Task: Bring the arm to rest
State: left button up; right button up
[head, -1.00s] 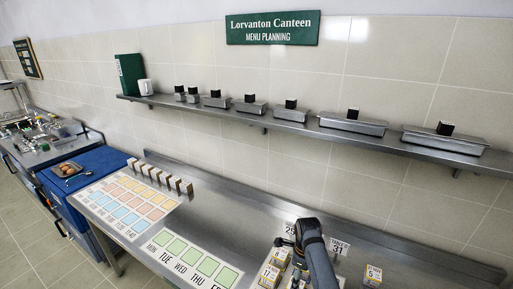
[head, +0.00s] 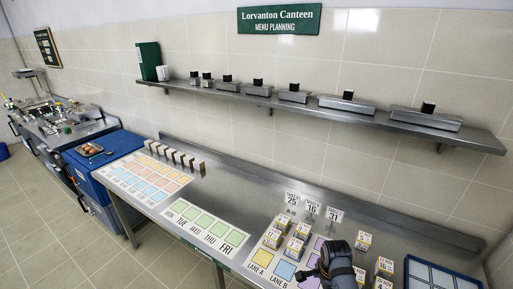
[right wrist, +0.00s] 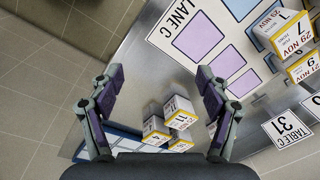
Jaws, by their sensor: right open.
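My right arm (head: 340,262) comes in at the bottom of the head view, over the near edge of the steel table (head: 245,205). In the right wrist view my right gripper (right wrist: 161,78) is open, its two fingers wide apart with nothing between them. It is above the table's edge, apart from the lane mat (right wrist: 195,42) marked Lane C and from the small dated boxes (right wrist: 165,122). My left gripper is not in view.
Dated boxes stand on the lane mat (head: 262,258) and to the right of my arm, near a blue-framed grid tray (head: 437,262). Several number cards (head: 312,207) stand behind. A weekday mat (head: 206,225) lies left. A wall shelf (head: 300,103) holds lidded pans.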

jog(key=s+d+r+n+t, duration=0.1)
jog(key=s+r+n, duration=0.3)
jog(key=s+n, duration=0.5)
jog(key=s+d+r+n+t, duration=0.2)
jog(key=s+r+n, duration=0.2)
jog(key=s+n, duration=0.5)
jog(key=s+d+f+g+b, duration=0.15)
jog(key=f+b, duration=0.25)
jog(key=f, duration=1.4)
jog(key=s+d+f+g+b, duration=0.15)
jog(key=f+b, duration=0.25)
jog(key=f, duration=1.5)
pick_arm(q)
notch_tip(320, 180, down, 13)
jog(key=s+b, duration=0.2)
jog(key=b, duration=0.3)
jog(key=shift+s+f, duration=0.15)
pick_arm(e)
jog(key=s+f+m, duration=0.1)
jog(key=s+f, duration=1.7)
jog(key=f, duration=0.1)
jog(key=shift+d, duration=0.35)
